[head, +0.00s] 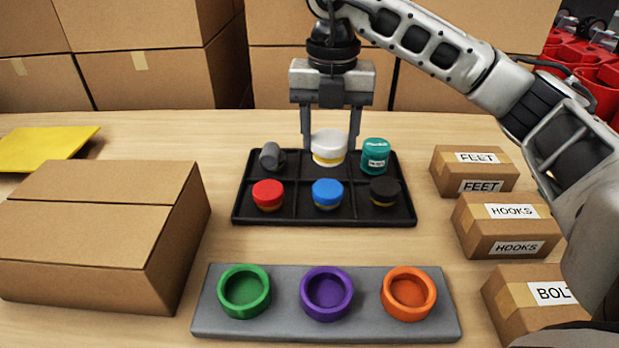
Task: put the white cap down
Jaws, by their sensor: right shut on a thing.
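My right gripper (330,142) comes down from above and is shut on the white cap (329,146), which has a yellow band at its lower edge. The cap is upright, at the back middle compartment of the black tray (239,216). I cannot tell whether it touches the tray floor. A grey piece (271,156) lies on its side in the back left compartment, and a teal cap (375,155) is in the back right. Red (268,194), blue (328,192) and black (385,191) caps fill the front row. My left gripper is not in view.
A grey holder (207,320) with green (244,291), purple (327,292) and orange (409,292) rings lies in front of the tray. A large carton (85,220) stands left, and small labelled boxes (505,224) stand right. Stacked cartons (140,50) are behind.

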